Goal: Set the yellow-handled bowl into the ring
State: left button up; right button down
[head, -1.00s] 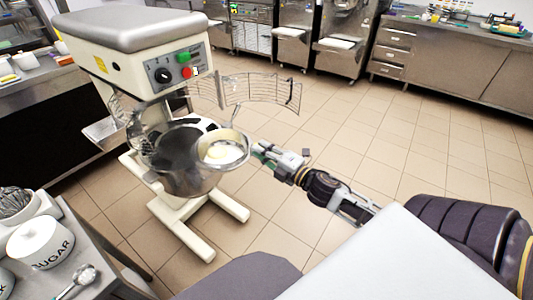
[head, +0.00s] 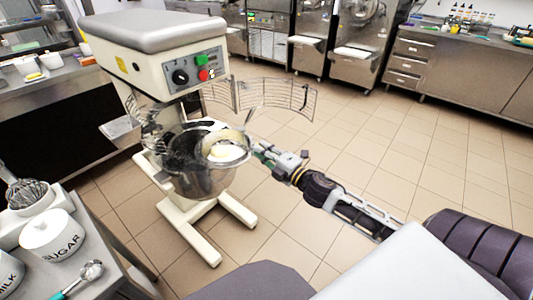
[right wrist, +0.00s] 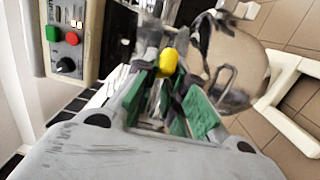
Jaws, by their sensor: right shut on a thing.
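The steel bowl (head: 205,184) is at the front of the floor-standing mixer (head: 165,60), with a cream-coloured mass (head: 222,150) showing inside it. My right gripper (head: 262,152) is at the bowl's right side. In the right wrist view the gripper (right wrist: 168,72) is shut on the bowl's yellow handle (right wrist: 168,63), and the bowl's curved wall (right wrist: 228,62) shows beyond it. The ring is hidden or cannot be told apart from the bowl and the mixer parts, so I cannot tell whether the bowl sits in it. My left gripper is out of view.
A wire guard (head: 275,97) stands swung out above and behind my right gripper. The mixer's pale feet (head: 208,243) spread under the bowl. A table (head: 95,250) with a sugar jar (head: 50,234) is at lower left. The tiled floor at right is open.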

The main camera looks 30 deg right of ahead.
aim_at(223, 140)
jog(key=x, duration=0.2)
jog(key=shift+w+a+r, duration=0.2)
jog(key=shift+w, duration=0.1)
jog(key=shift+x, duration=1.05)
jog(key=shift+a+x, duration=0.25)
jog(key=shift+x, duration=0.95)
jog(key=shift+a+x, duration=0.2)
jog(key=shift+x, duration=1.85)
jog(key=shift+a+b+x, duration=0.2)
jog(key=shift+b+x, duration=0.1)
jog(key=shift+x, duration=2.9)
jog(key=shift+w+a+f, duration=0.15)
jog(key=shift+w+a, duration=0.2)
jog(key=shift+b+x, duration=0.4)
jog(key=shift+x, duration=0.75)
jog(key=shift+a+f, duration=0.1)
jog(key=shift+f, duration=0.2)
jog(key=shift+f+b, duration=0.5)
jog(key=shift+b, duration=0.05)
jog(key=shift+f, duration=0.4)
jog(key=shift+f+b, duration=1.45)
jog(key=shift+f, duration=0.25)
jog(key=shift+f+b, duration=0.35)
jog(key=shift+f, duration=0.15)
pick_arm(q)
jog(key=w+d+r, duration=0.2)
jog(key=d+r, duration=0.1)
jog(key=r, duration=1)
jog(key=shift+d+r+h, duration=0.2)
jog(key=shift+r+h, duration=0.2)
